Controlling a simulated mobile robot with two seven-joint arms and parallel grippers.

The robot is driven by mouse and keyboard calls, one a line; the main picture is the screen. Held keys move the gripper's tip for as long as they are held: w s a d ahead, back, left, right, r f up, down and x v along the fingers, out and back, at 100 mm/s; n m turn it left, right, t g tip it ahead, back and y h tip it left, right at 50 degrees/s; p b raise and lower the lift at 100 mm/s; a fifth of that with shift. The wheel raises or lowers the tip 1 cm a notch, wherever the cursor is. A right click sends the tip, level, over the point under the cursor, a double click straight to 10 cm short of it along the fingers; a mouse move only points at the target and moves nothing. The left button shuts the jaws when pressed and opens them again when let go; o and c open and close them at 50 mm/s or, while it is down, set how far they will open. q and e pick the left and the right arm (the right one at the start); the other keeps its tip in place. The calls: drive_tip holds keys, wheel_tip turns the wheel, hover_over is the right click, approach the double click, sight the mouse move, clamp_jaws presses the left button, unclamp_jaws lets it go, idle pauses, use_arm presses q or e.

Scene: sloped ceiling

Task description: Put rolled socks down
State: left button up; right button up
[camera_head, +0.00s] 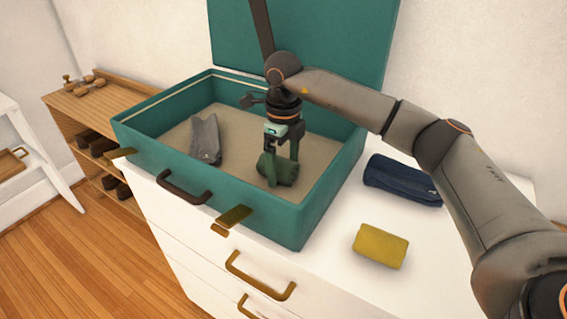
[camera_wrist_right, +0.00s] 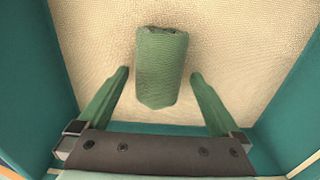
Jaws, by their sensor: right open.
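The rolled socks, a dark green bundle (camera_head: 280,169), lie on the beige floor of the open teal suitcase (camera_head: 215,188), near its right front part. My right gripper (camera_head: 283,172) points down into the suitcase at the bundle. In the right wrist view the green bundle (camera_wrist_right: 162,66) sits between and slightly ahead of the two green fingers (camera_wrist_right: 160,82), with a gap on each side. The right gripper is open. My left gripper is not in view.
A grey folded item (camera_head: 205,139) lies in the suitcase's left part. A yellow bundle (camera_head: 381,246) and a navy roll (camera_head: 402,181) lie on the white dresser top (camera_head: 335,225) right of the suitcase. The raised lid (camera_head: 330,40) stands behind. A wooden shelf (camera_head: 92,100) is at left.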

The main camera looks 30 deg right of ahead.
sight(283, 159)
drive_tip(key=shift+r, duration=0.35)
wheel_tip(283, 159, up, 12)
drive_tip(key=shift+p, duration=0.4)
drive_tip(key=shift+f, duration=0.15)
idle(0.6)
drive_tip(key=shift+c, duration=0.4)
